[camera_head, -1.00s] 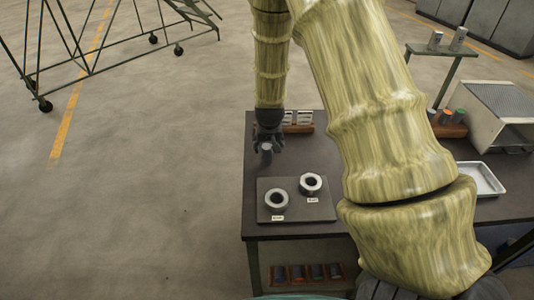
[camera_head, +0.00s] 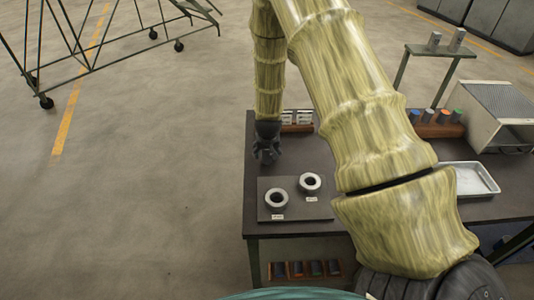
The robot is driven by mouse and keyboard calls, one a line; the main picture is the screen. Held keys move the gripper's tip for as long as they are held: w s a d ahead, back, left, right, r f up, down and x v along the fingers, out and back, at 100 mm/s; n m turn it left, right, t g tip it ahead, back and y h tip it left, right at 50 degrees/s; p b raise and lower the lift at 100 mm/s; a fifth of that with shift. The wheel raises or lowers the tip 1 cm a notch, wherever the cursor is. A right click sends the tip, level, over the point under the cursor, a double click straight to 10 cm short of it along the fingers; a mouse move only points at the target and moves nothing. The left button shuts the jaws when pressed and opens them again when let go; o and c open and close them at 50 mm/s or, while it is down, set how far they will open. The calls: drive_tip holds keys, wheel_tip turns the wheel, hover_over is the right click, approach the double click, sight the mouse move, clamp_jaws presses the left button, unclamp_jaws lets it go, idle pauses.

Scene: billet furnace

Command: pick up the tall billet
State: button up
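Two grey metal billets stand upright on a small raised stand (camera_head: 440,50) at the upper right. The right billet (camera_head: 457,38) looks a little taller than the left billet (camera_head: 434,41). My gripper (camera_head: 267,160) points down over the back left of the dark table (camera_head: 350,225), far to the left of the stand. Something greyish shows between its fingers, but it is too small to tell whether this is a held object or part of the gripper. Whether the fingers are open or shut is unclear.
A dark plate (camera_head: 268,184) with two metal rings lies in front of my gripper. A rack of colour-topped cylinders (camera_head: 436,128), a metal tray (camera_head: 475,179) and a grey box-like furnace (camera_head: 500,115) are at the right. My arm hides the table's middle.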

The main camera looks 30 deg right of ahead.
clamp_jaws()
drive_tip(key=shift+r, duration=0.1)
drive_tip(key=shift+w, duration=0.1)
idle(0.3)
